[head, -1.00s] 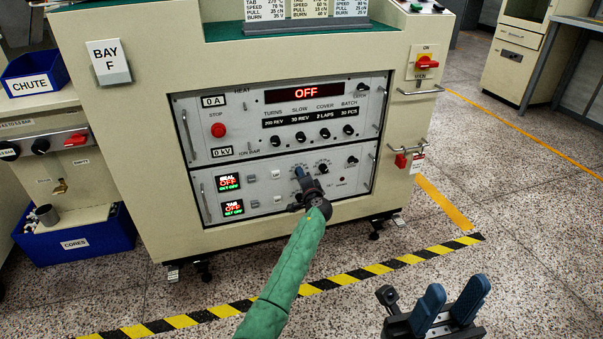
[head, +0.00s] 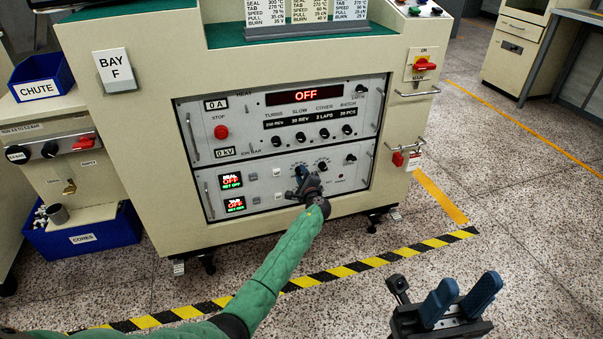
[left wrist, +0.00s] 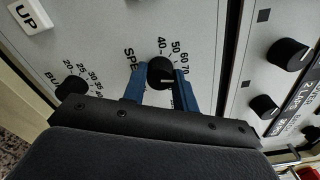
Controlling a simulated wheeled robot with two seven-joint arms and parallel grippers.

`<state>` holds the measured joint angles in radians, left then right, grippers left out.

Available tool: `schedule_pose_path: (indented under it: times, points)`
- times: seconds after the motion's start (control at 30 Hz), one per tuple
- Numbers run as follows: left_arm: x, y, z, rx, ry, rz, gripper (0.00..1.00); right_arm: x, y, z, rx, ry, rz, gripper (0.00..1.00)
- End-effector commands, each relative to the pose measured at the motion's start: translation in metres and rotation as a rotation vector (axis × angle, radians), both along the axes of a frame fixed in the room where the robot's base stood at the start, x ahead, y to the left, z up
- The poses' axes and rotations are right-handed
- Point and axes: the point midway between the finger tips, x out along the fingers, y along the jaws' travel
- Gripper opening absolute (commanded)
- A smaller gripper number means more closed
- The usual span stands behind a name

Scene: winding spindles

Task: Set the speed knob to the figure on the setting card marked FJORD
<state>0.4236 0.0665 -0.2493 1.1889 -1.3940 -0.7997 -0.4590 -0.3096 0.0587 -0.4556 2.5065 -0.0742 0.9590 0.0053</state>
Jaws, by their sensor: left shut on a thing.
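The speed knob (left wrist: 159,70) is a round black knob on the pale lower panel, beside a printed scale with 40, 50, 60 and 70 legible. My left gripper (left wrist: 161,88) is shut on it, with one blue finger on each side. A short white mark shows on the knob near the right finger. In the head view my left gripper (head: 302,180) is against the lower panel and hides the knob. Setting cards (head: 309,10) stand at the top edge, their headings cut off, so I cannot tell which is FJORD. My right gripper (head: 463,295) is open and empty.
Other knobs sit close by, including the BURN knob (left wrist: 73,86) in the wrist view. The upper panel has a red stop button (head: 221,132) and a display reading OFF (head: 306,96). A blue cores bin (head: 110,235) stands at left. Floor at right is clear.

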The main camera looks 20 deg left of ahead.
Motion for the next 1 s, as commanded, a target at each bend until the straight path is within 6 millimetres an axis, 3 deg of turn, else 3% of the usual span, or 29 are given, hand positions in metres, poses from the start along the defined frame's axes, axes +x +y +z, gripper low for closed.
schedule_pose_path:
  times: [0.53,0.57,0.63,1.0]
  points:
    - [-0.0001,-0.0029,-0.0015,0.018,0.014,-0.004,0.06,0.0006,-0.0002,0.0017,-0.005,-0.003,-0.005,0.36]
    - [-0.0001,-0.003,-0.0016,0.018,0.014,-0.004,0.34,0.0005,0.0001,0.0019,-0.004,-0.004,-0.004,0.36]
    - [-0.0001,-0.0027,-0.0015,0.018,0.014,-0.004,0.48,0.0004,0.0003,0.0021,-0.002,-0.003,-0.004,0.36]
    - [-0.0031,-0.0034,-0.0004,0.019,0.014,-0.002,0.5,0.0006,0.0003,0.0037,-0.001,-0.003,-0.005,0.36]
